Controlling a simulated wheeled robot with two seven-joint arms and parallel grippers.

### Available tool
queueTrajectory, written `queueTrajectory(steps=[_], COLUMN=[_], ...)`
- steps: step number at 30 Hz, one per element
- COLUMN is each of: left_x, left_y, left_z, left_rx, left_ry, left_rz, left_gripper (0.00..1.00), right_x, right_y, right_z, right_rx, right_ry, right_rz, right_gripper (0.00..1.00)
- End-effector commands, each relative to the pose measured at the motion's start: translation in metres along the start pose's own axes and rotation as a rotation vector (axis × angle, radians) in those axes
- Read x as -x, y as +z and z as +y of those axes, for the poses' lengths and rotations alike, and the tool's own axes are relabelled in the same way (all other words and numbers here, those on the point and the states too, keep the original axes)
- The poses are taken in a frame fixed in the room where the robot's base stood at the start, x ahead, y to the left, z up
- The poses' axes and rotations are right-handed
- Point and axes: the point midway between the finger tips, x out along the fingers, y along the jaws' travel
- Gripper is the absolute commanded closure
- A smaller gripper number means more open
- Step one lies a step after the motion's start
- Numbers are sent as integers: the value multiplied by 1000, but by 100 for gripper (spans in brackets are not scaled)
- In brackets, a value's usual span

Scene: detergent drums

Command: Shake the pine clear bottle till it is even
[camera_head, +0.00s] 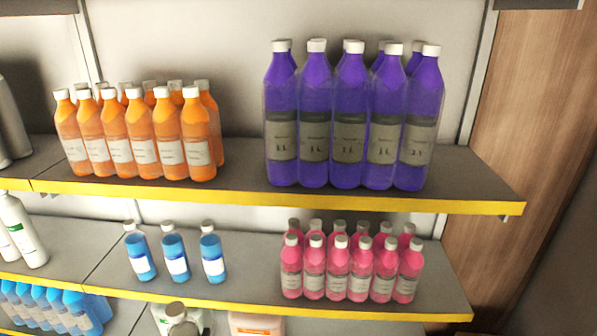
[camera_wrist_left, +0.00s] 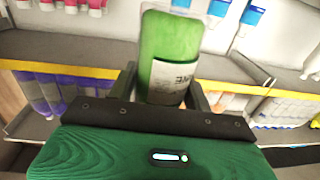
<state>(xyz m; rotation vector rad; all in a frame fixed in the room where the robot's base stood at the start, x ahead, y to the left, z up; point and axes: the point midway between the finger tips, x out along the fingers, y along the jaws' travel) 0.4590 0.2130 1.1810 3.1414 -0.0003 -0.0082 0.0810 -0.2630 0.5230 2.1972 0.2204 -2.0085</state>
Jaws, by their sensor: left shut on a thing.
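My left gripper (camera_wrist_left: 163,85) shows in the left wrist view, with one dark finger on each side of a green bottle (camera_wrist_left: 170,45). It is shut on this bottle. The bottle has a pale label with dark letters, of which only the end can be read. The liquid is mid green with a paler edge near the top of the picture. Neither the bottle nor either gripper shows in the head view. My right gripper is out of sight.
Shelves with a yellow edge (camera_head: 290,200) fill the head view. Orange bottles (camera_head: 143,150) and large purple bottles (camera_head: 348,115) stand on the upper one. Blue bottles (camera_head: 174,257) and pink bottles (camera_head: 337,275) stand below. Bare shelf lies between the blue and pink groups.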

Motion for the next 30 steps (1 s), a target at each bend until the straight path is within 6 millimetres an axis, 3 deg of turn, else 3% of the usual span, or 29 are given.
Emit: queueTrajectory(steps=[1,2,3,6,8,10,12,14,16,18,20,22,25,27,29,30], left_x=[0,0,0,0,0,0,1,0,-1,0,0,0,1,0,-1,0], left_y=[23,26,19,-39,-52,-36,6,24,14,-29,-50,-46,10,26,9,-18], left_z=[0,0,0,0,0,0,0,0,0,0,0,0,0,0,0,0], left_rx=[2,2,1,1,1,1,1,2,1,0,0,1,0,2,1,-1], left_ry=[-2,-1,0,3,1,-1,-3,-2,0,2,1,0,-2,-1,1,2], left_rz=[-7,-2,7,23,14,-3,-13,-4,10,23,17,4,-12,-2,13,22], left_gripper=[82,82,82,82,82,82,82,82,82,82,82,82,82,82,82,82], right_x=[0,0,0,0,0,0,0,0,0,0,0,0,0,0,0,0], right_y=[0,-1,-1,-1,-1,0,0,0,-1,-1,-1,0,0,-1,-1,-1], right_z=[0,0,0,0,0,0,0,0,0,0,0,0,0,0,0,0], right_rx=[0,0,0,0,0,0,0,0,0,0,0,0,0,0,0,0], right_ry=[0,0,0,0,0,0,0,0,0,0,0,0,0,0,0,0], right_rz=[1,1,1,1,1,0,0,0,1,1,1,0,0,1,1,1], right_gripper=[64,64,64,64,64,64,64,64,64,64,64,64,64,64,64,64])
